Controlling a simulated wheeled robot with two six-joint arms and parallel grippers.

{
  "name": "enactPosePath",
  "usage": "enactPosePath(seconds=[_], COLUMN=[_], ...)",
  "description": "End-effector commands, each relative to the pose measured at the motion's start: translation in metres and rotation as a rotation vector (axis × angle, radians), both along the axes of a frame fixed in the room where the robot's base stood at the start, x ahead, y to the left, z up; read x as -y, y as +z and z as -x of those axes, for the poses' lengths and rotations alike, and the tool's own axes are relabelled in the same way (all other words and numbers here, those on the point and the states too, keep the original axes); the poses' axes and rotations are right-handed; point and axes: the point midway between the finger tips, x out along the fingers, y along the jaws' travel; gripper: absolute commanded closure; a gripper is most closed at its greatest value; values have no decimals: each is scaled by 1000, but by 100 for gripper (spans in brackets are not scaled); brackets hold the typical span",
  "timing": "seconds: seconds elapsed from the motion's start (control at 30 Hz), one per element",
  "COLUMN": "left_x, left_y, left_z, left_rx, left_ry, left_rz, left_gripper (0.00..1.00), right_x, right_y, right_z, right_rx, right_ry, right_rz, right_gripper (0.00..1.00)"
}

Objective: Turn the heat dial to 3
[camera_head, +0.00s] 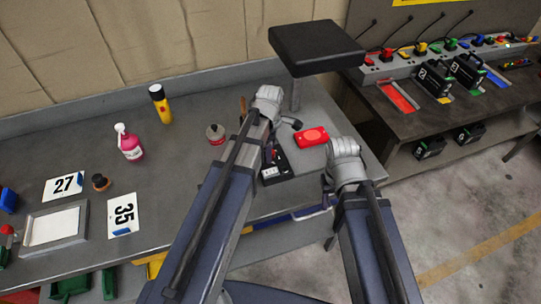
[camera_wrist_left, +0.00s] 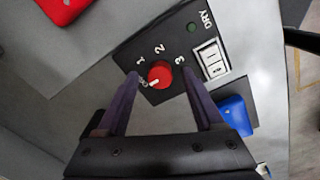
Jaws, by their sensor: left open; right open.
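The heat dial (camera_wrist_left: 159,74) is a round red knob with a white mark, on a black panel (camera_wrist_left: 170,52) lettered 1, 2, 3 and DRY. Its white mark points to the lower left, by the small label before 1. My left gripper (camera_wrist_left: 160,80) is open, with one finger on each side of the dial in the left wrist view; whether they touch it I cannot tell. In the head view the panel (camera_head: 277,168) is partly hidden by my left arm. My right gripper (camera_head: 327,190) is open, mostly hidden beside its arm near the bench's front edge.
A white switch (camera_wrist_left: 211,60) and green lamp (camera_wrist_left: 191,27) share the panel. A red box (camera_head: 312,137) lies behind it. A dark raised plate on a post (camera_head: 316,47) stands behind. A pink bottle (camera_head: 130,146) and yellow torch (camera_head: 160,104) stand left.

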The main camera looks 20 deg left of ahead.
Motion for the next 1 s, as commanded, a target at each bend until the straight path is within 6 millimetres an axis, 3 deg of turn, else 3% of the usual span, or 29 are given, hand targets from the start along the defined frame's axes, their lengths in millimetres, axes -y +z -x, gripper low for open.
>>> enactPosePath(seconds=[0.33, 0.9, 1.0], left_x=[0, 0, 0], left_y=[-4, -4, -4], left_z=[0, 0, 0], left_rx=[0, 0, 0], left_ry=[0, 0, 0], left_rz=[0, 0, 0], left_gripper=[31, 95, 100], right_x=[0, 0, 0], right_y=[-4, -4, -4], right_z=[0, 0, 0], right_rx=[0, 0, 0], right_ry=[0, 0, 0], right_rz=[0, 0, 0], right_gripper=[50, 50, 50])
